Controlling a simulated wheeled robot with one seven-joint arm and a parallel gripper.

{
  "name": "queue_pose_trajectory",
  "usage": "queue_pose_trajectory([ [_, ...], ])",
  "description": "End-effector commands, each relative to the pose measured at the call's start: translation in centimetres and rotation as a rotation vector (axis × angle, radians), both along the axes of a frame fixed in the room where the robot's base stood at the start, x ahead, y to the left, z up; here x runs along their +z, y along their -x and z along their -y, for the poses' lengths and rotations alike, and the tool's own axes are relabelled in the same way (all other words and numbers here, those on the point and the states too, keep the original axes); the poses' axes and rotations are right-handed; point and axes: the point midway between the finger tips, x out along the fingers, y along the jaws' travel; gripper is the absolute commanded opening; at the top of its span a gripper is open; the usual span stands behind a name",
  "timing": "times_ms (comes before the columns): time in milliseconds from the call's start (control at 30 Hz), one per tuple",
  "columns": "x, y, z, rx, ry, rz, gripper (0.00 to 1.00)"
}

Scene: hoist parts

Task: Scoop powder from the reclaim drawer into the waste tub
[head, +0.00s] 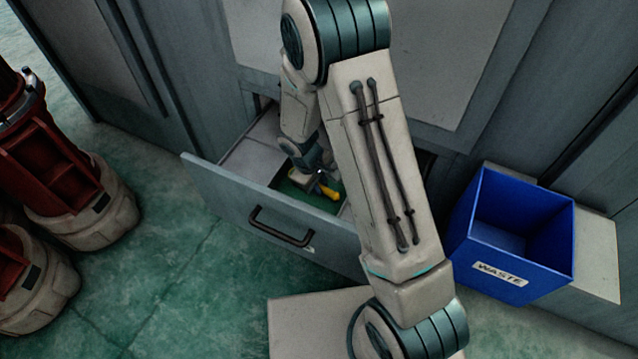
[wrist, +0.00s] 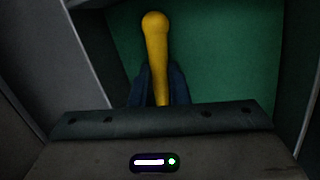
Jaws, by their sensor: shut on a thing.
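The reclaim drawer (head: 212,181) stands pulled out from the grey cabinet, with a dark handle on its front. Green shows inside it, and the same green fills the wrist view (wrist: 230,60); I cannot tell whether it is powder or a bare floor. My gripper (wrist: 158,88) is down inside the drawer, shut on a yellow handle (wrist: 156,40) with a rounded end. The yellow handle also shows in the head view (head: 328,191). Any scoop head is hidden. The blue waste tub (head: 515,272), labelled WASTE, stands to the right of the drawer, open at the top.
Red and cream machine parts (head: 75,200) stand on the floor at left. The drawer walls (wrist: 90,60) rise close around my gripper. My arm crosses above the drawer's right part and hides it. Green floor is clear in front of the drawer at left.

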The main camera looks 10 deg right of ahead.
Motion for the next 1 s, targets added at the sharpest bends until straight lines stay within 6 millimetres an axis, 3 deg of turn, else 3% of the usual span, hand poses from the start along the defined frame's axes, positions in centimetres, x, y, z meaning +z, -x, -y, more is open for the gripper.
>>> queue_pose_trajectory([
  [1000,8.2,0.0,0.0,0.000,-0.001,0.001,0.00],
])
